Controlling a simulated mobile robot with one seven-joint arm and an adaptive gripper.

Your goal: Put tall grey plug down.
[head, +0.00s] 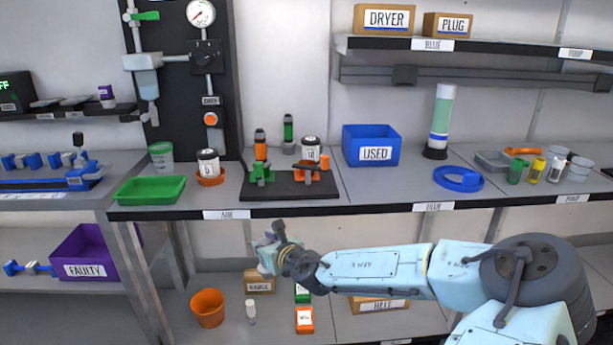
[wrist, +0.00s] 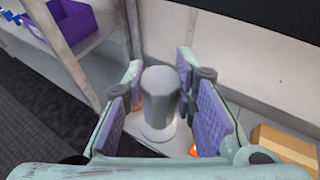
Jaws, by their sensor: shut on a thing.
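The tall grey plug (wrist: 160,92) stands between my fingers in the wrist view. It is a grey cylinder with a wider, paler foot. My gripper (wrist: 161,84) is shut on it, with a purple-padded finger on either side. In the head view my gripper (head: 270,254) is in front of the shelving, below the front edge of the main shelf and above the lower shelf in the picture. I cannot make out the plug clearly in the head view. What lies directly under its foot is hidden.
The main shelf holds a green tray (head: 150,190), a black fixture board (head: 290,190), a blue USED bin (head: 371,146) and a blue ring dish (head: 458,179). An orange bucket (head: 207,308) and boxes stand below. A purple FAULTY bin (head: 86,258) is left.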

